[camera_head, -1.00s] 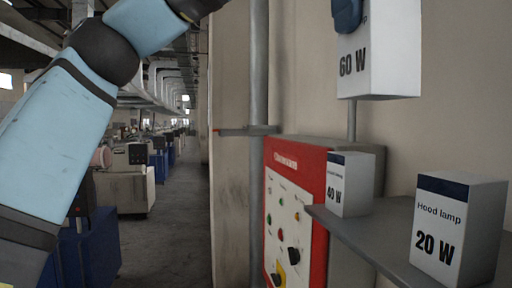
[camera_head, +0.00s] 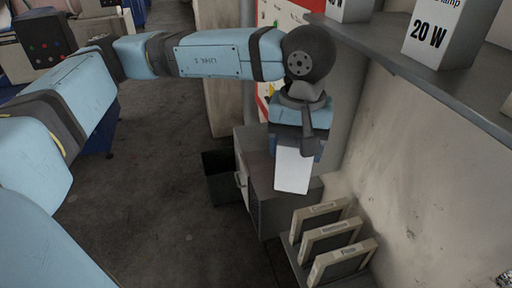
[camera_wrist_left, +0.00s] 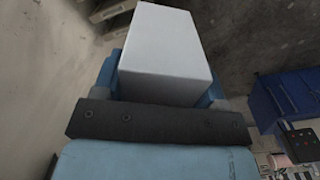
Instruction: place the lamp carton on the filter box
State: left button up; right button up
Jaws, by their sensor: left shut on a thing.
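The lamp carton (camera_head: 294,172) is a plain white box face in the head view, hanging below my left gripper (camera_head: 296,147). In the left wrist view the carton (camera_wrist_left: 165,42) sits between the blue fingers of my left gripper (camera_wrist_left: 163,92), which is shut on it. A grey box (camera_head: 268,198) with a dark grille side stands on the floor below and behind the carton in the picture; it looks like the filter box. The carton hides part of it, and I cannot tell the gap between them. My right gripper is not in view.
A rack of labelled filter frames (camera_head: 333,240) stands in front of the grey box by the wall. A dark bin (camera_head: 220,178) is at its left. A wall shelf (camera_head: 440,85) bears a 20 W carton (camera_head: 437,32) and another carton (camera_head: 350,8).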

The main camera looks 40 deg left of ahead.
pick_arm(q)
jog(key=a+f+m, duration=0.2)
jog(key=f, duration=1.5)
jog(key=a+f+m, duration=0.2)
jog(key=f, duration=1.6)
jog(key=shift+a+f+m, duration=0.2)
jog(key=shift+a+m, duration=0.05)
jog(key=shift+m, duration=0.15)
